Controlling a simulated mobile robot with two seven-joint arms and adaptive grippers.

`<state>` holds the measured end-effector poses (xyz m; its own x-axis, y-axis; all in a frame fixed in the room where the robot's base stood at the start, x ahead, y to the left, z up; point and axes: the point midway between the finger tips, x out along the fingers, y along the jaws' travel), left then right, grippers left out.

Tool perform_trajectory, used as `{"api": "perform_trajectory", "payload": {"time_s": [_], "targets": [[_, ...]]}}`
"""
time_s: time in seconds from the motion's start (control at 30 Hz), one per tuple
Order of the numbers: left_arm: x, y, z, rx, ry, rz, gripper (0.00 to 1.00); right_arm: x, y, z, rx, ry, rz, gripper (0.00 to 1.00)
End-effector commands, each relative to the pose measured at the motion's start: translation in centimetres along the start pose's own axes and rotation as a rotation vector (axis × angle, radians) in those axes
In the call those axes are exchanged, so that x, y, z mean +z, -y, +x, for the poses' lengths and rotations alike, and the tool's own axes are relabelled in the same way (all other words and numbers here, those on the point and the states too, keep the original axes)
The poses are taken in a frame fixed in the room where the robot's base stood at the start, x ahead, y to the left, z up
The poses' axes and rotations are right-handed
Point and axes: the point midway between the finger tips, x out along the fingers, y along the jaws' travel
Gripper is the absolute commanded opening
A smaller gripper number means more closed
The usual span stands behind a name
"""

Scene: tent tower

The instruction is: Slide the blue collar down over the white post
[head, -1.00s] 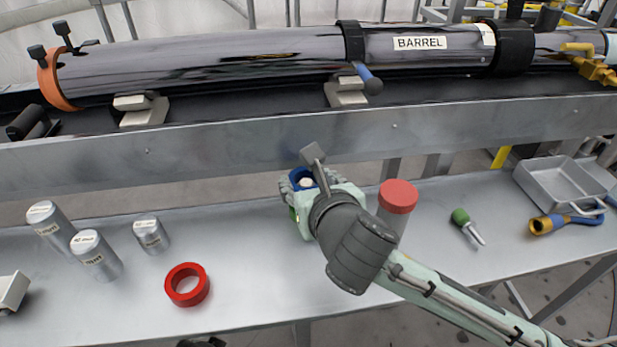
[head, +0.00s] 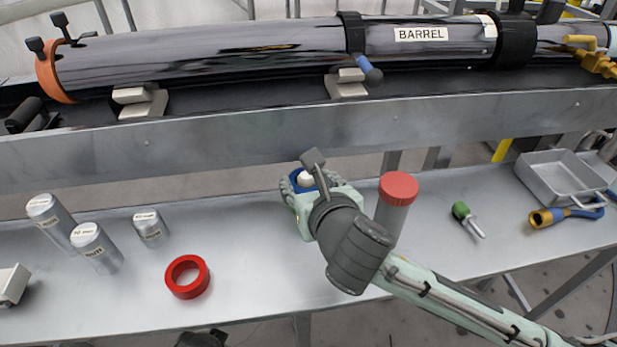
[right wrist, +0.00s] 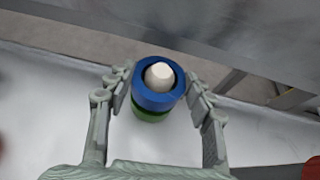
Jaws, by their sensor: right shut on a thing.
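The blue collar (head: 297,183) is around the white post (head: 306,178), whose rounded top stands out above it. In the right wrist view the blue collar (right wrist: 157,97) rings the white post (right wrist: 160,75), and a green ring or base (right wrist: 150,116) shows just below it. I cannot tell whether the collar touches the green part. My right gripper (head: 305,190) is shut on the blue collar, one finger on each side; the fingers also show in the right wrist view (right wrist: 160,92). The lower post is hidden.
A red ring (head: 187,277) lies left of the gripper; several silver cylinders (head: 95,248) stand further left. A red-capped clear jar (head: 399,190) is close beside my right arm. A green-handled tool (head: 468,219) and metal tray (head: 562,178) are at right. The barrel rail (head: 230,140) runs behind.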

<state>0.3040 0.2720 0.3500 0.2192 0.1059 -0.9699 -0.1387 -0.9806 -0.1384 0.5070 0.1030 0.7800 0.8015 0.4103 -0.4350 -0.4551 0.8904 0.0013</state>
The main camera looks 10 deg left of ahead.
Motion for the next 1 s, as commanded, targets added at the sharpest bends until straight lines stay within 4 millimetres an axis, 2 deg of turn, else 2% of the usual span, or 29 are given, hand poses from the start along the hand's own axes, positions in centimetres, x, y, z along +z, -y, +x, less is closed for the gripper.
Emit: {"api": "perform_trajectory", "payload": {"time_s": [0.63,0.67,0.83,1.0], "targets": [[-0.34,0.00,-0.13,0.000,-0.008,-0.001,0.40,-1.06,-0.01,0.50,0.000,0.001,0.000,0.20],[-0.34,0.01,-0.13,0.000,-0.008,-0.001,0.40,-1.06,-0.01,0.50,0.000,0.001,0.000,0.53],[-0.32,0.03,-0.12,0.000,-0.007,-0.001,0.40,-1.06,-0.01,0.50,0.000,0.001,0.000,0.74],[-0.25,0.05,-0.07,-0.001,-0.006,-0.001,0.40,-1.07,-0.02,0.50,0.000,0.000,0.000,0.76]]}}
